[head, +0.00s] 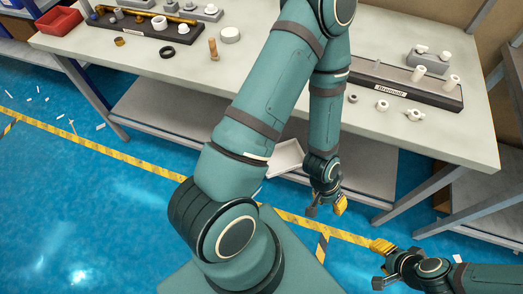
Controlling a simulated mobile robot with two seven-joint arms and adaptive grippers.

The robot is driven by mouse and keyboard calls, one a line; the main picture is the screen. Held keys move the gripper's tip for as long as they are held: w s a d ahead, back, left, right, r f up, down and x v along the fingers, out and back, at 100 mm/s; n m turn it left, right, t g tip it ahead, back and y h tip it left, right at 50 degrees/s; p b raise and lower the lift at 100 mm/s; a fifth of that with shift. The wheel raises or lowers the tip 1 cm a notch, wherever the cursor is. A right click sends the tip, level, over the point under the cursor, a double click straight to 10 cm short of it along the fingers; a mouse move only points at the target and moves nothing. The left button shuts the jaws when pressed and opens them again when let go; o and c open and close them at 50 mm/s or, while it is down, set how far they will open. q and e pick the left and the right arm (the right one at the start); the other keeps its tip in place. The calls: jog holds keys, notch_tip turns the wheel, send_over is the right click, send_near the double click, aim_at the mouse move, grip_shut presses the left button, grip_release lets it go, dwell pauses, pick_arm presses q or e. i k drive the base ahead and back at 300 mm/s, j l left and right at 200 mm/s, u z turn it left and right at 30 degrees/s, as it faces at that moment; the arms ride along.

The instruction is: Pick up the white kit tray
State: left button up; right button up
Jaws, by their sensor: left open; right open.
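A white tray (287,158), which looks like the kit tray, shows below the table's front edge, around the lower shelf. My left arm hides part of it, and I cannot tell exactly what it rests on. My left gripper (326,207) is open, with its yellow-padded fingers pointing down, just right of and below the tray in the picture. I see nothing between its fingers. My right gripper (380,265) is open and empty at the lower right, over the blue floor, well apart from the tray.
The workbench (190,62) carries a black parts holder (133,22) at left and a labelled dark holder (415,88) at right, with several loose small parts. A red bin (56,20) stands at far left. Yellow tape crosses the open blue floor (80,220).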

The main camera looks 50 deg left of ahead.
aim_at(287, 156)
jog(key=k+j+z, duration=0.3)
jog(key=k+j, duration=0.3)
jog(key=k+j+z, duration=0.3)
jog(key=k+j, duration=0.35)
jog(key=i, duration=0.45)
